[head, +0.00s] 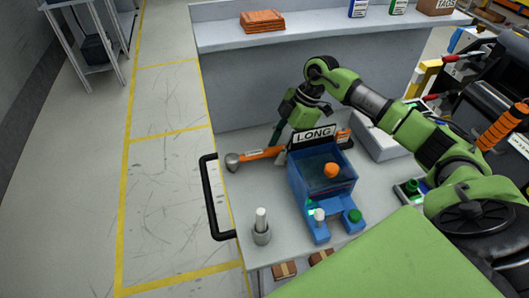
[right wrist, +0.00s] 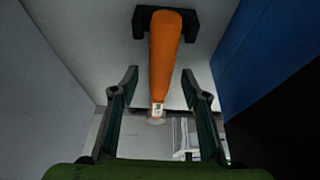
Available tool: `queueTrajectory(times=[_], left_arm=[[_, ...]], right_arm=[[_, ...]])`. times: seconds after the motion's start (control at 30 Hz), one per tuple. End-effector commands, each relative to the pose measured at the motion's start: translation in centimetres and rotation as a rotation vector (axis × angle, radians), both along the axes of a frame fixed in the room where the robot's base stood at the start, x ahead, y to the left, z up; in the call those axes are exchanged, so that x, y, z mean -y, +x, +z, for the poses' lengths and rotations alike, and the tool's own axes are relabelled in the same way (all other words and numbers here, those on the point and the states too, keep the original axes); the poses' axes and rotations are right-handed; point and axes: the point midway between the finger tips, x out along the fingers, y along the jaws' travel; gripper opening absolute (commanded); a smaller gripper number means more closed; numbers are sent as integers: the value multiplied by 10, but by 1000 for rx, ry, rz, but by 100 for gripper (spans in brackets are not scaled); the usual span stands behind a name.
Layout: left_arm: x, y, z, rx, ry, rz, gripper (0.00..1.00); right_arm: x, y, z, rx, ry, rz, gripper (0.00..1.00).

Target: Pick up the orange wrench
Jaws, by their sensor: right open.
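The orange wrench (head: 262,154) lies across the grey worktop in the head view, left of the blue box. Its grey round end (head: 232,162) points left, and its right part runs behind the box's LONG sign. My right gripper (head: 278,138) is just above and behind the handle, pointing down. In the right wrist view the orange handle (right wrist: 166,52) runs between the open fingertips of my right gripper (right wrist: 160,80), with a gap on both sides. A black support (right wrist: 142,22) sits under the handle there. My left gripper is not in view.
The blue box (head: 310,190) with the LONG sign (head: 314,134) and coloured buttons stands close to the right. A black handle rail (head: 208,195) lines the left edge. A shelf (head: 225,40) is behind.

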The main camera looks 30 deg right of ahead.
Motion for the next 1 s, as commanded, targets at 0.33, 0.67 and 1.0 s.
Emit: queueTrajectory(times=[0.33,0.67,1.0], left_arm=[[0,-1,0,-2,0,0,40],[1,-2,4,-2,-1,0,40],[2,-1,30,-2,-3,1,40]], right_arm=[[0,0,1,2,1,1,0],[0,1,6,2,0,0,0],[-27,12,21,1,5,5,0]])
